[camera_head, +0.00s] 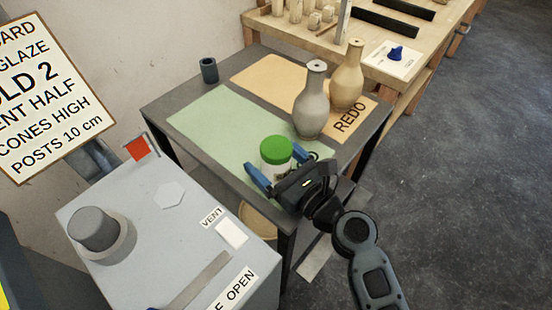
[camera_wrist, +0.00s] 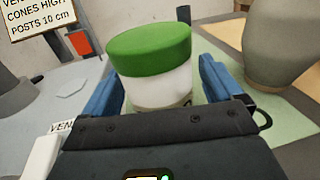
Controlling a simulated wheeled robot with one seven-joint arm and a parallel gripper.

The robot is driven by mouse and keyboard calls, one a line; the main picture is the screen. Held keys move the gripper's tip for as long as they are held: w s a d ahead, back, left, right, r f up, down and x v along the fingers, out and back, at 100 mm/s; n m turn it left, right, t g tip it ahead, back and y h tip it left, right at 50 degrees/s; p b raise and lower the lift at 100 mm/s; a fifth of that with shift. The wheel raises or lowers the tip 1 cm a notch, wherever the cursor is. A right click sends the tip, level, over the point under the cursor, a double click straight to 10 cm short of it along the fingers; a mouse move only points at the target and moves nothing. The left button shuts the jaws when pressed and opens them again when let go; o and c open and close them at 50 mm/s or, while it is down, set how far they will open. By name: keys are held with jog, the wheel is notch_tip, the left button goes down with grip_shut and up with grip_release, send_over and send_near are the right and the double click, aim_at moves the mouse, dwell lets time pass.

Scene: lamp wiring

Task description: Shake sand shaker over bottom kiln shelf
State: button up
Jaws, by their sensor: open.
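A white jar with a green lid, which looks like the sand shaker (camera_head: 276,152), stands upright on the green mat (camera_head: 205,125) of the dark table. It also shows large in the wrist view (camera_wrist: 152,65). My gripper (camera_head: 286,168) is open with its blue fingers on either side of the jar. In the wrist view a finger shows left and right of the jar, with what looks like a gap at each side. The jar's lower part is hidden by my gripper. No kiln shelf can be made out in either view.
Two bottle-shaped vases, one grey (camera_head: 311,103) and one tan (camera_head: 347,78), stand close behind the jar. A dark cup (camera_head: 208,70) stands at the table's far left. A grey box with a vent label (camera_head: 165,240) stands at the left front. A sign (camera_head: 45,90) hangs upper left.

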jog(key=shift+w+a, duration=0.35)
jog(key=c, duration=1.2)
